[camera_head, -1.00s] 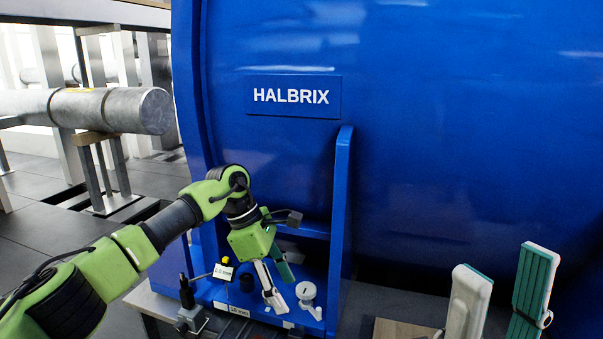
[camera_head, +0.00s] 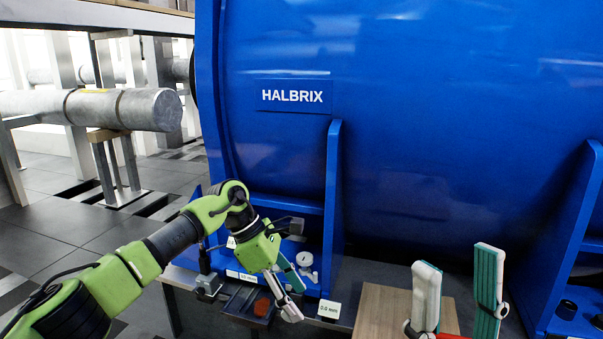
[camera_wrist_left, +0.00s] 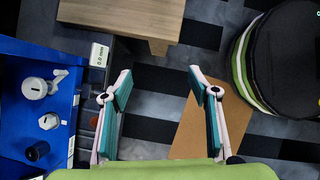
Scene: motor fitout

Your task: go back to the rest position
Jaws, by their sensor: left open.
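My left gripper (camera_head: 288,284) is open, its fingers pointing down near the front edge of the blue motor's foot. In the left wrist view its two fingers (camera_wrist_left: 160,82) stand wide apart with nothing between them. The floor and a brown board lie below. My right gripper (camera_head: 458,292) is at the lower right of the head view, its two fingers upright and apart, with nothing seen between them. The big blue motor (camera_head: 420,120) marked HALBRIX fills the back.
A white dial gauge (camera_head: 304,262) stands on the motor's foot, beside the left gripper. A wooden board (camera_head: 385,308) lies in front of the motor. A grey pipe (camera_head: 130,108) rests on a stand at the left.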

